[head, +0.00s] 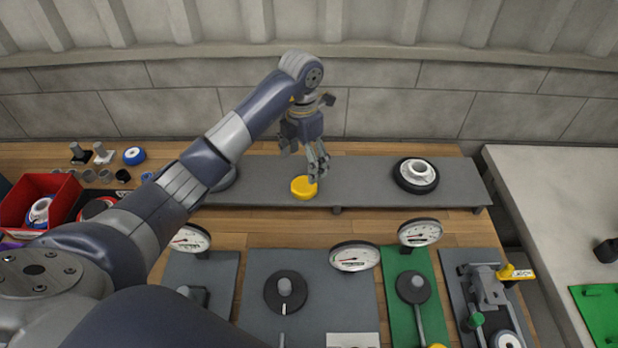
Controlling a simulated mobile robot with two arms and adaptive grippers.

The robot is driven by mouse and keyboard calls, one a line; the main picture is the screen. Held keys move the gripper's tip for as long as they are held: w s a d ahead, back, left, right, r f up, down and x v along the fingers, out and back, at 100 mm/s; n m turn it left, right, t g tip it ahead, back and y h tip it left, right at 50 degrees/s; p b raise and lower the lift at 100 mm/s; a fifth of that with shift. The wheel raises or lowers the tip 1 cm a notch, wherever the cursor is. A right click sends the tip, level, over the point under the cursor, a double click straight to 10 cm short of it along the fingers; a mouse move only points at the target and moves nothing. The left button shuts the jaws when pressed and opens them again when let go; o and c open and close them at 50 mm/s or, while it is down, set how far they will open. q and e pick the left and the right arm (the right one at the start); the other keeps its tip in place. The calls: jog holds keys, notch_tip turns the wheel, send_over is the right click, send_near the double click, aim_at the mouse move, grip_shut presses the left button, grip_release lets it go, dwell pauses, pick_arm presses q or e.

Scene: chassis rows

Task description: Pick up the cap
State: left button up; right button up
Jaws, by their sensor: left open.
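A yellow round cap (303,188) lies on the long grey raised shelf (265,180) at the middle of the head view. My left gripper (304,165) hangs just above and behind the cap, fingers pointing down. Its fingers are spread apart and nothing shows between them. One finger comes close to the cap's upper right edge in the picture; I cannot tell whether they touch. My right gripper is not in view.
A black ring with a white centre (416,174) sits right on the shelf. Dial gauges (354,256) stand in front. A red bin (38,204) and small parts are at the left. A clamp (488,290) stands at the lower right. The shelf between cap and ring is clear.

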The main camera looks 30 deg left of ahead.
aim_at(304, 184)
pick_arm(q)
jog(key=shift+s+f+p, duration=0.25)
jog(key=shift+f+p, duration=0.05)
jog(key=shift+f, duration=1.15)
jog(key=f, duration=0.1)
jog(key=f+p, duration=0.1)
jog(key=f, duration=0.1)
jog(key=w+f+p, duration=0.1)
jog(key=f, duration=0.1)
jog(key=shift+f, duration=0.2)
jog(key=shift+a, duration=0.1)
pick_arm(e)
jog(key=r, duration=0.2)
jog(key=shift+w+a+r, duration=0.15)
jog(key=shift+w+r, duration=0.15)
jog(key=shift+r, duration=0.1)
pick_arm(q)
jog(key=c, duration=1)
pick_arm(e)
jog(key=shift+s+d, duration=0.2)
